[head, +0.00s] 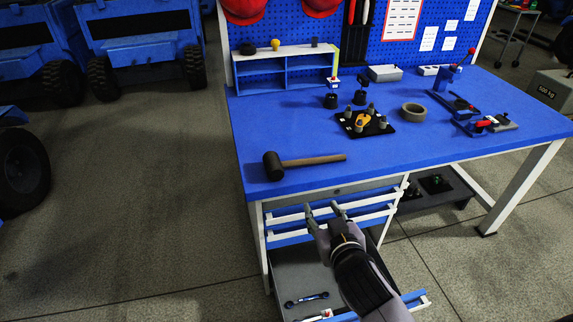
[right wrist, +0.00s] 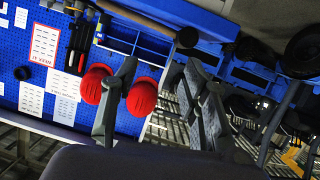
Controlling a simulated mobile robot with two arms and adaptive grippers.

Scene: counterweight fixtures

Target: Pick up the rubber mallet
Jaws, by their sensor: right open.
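The rubber mallet (head: 308,162) lies on the blue workbench top near its front left edge. Its black head (head: 273,166) is to the left and its brown wooden handle (head: 318,160) points right. My right gripper (head: 323,208) is open and empty, in front of the bench edge and nearer the camera than the mallet. In the right wrist view, the fingers (right wrist: 161,68) stand apart with nothing between them. The mallet's dark head (right wrist: 187,37) shows beyond the fingertips, with part of the handle near the top edge. My left gripper is not in view.
The workbench (head: 400,165) has a black plate with small parts (head: 365,122), a tape roll (head: 413,112) and a shelf unit (head: 285,70) farther back. Open drawers (head: 330,218) are below the front edge. The bench top around the mallet is clear.

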